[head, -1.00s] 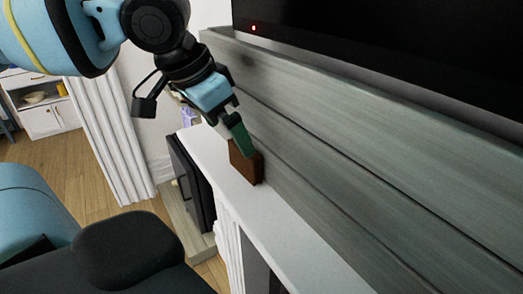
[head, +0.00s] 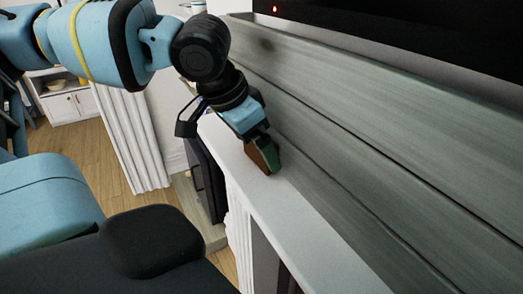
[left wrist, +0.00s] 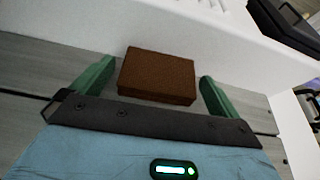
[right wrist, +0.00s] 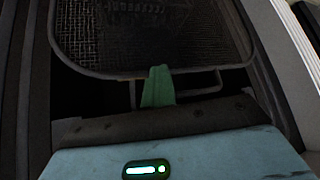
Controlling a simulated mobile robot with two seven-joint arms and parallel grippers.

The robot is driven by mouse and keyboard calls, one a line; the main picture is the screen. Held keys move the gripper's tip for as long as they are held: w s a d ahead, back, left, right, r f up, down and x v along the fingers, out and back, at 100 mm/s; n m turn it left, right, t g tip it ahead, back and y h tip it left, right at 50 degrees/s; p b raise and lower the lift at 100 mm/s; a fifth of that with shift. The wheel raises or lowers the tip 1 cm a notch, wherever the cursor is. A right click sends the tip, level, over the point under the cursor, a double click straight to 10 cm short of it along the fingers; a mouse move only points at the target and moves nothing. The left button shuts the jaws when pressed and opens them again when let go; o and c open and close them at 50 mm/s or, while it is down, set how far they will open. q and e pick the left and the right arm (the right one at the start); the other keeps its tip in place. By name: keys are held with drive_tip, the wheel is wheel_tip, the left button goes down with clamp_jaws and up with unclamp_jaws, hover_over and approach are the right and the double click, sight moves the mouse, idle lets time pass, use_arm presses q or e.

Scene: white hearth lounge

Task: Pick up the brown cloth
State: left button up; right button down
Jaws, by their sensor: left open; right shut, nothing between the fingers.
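The brown cloth (head: 257,159) is a small folded block on the white mantel shelf (head: 311,232), against the grey panelling. It also shows in the left wrist view (left wrist: 157,75), between the two green fingers. My left gripper (head: 269,155) is open at the cloth, with a finger on either side. In the head view the gripper hides part of the cloth. My right gripper (right wrist: 159,72) is shut and empty, seen only in the right wrist view.
Grey panelling (head: 370,150) rises behind the shelf, with a black screen (head: 430,35) above it. A dark mesh screen in a metal frame (right wrist: 150,30) is in front of my right gripper. The shelf is clear towards the front right.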

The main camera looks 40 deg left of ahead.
use_arm(q)
drive_tip(key=shift+f, duration=0.15)
drive_tip(key=c, duration=0.9)
